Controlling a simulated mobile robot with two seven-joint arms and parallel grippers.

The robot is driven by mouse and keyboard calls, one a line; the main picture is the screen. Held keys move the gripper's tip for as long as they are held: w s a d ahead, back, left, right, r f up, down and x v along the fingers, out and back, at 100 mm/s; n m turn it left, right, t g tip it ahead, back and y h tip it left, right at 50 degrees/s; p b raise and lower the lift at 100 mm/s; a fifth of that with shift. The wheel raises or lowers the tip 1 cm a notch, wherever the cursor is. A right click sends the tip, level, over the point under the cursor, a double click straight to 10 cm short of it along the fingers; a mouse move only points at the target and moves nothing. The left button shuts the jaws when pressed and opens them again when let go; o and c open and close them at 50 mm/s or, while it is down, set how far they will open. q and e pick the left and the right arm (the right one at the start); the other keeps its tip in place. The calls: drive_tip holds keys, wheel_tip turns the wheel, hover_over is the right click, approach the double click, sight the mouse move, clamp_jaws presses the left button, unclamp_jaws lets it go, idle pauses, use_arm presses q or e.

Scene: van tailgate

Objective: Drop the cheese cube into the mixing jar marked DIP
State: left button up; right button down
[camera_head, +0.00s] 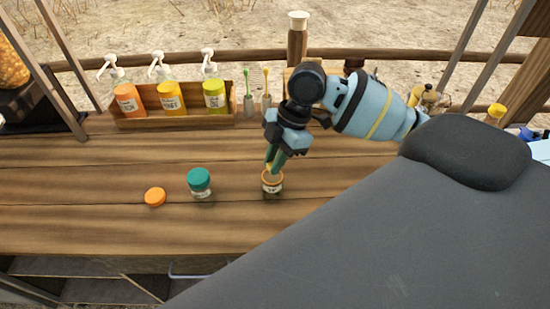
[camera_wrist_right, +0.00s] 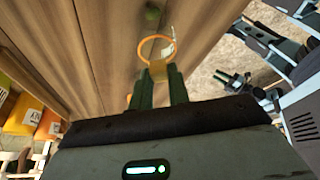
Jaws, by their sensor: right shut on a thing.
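My right gripper (camera_head: 272,165) points down just above an open, orange-rimmed jar (camera_head: 272,185) with a pale label, too small to read. In the right wrist view, the jar's orange ring-shaped rim (camera_wrist_right: 157,38) lies just beyond the fingertips (camera_wrist_right: 160,72). The green fingers are shut on a small yellow cheese cube (camera_wrist_right: 158,70), mostly hidden between them. The cube appears at or just above the jar's mouth; I cannot tell whether it is inside the rim.
A teal-lidded jar (camera_head: 200,184) and a loose orange lid (camera_head: 155,197) are left of the open jar. A wooden rack (camera_head: 175,121) with several pump bottles stands behind, beside small holders with a green and a yellow stick. The front of the wooden counter (camera_head: 110,225) is clear.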

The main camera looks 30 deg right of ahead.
drive_tip(key=c, duration=1.3)
unclamp_jaws()
drive_tip(key=shift+o, duration=0.2)
drive_tip(key=v, duration=0.7)
drive_tip(key=shift+d+r, duration=0.2)
drive_tip(key=shift+r, duration=0.15)
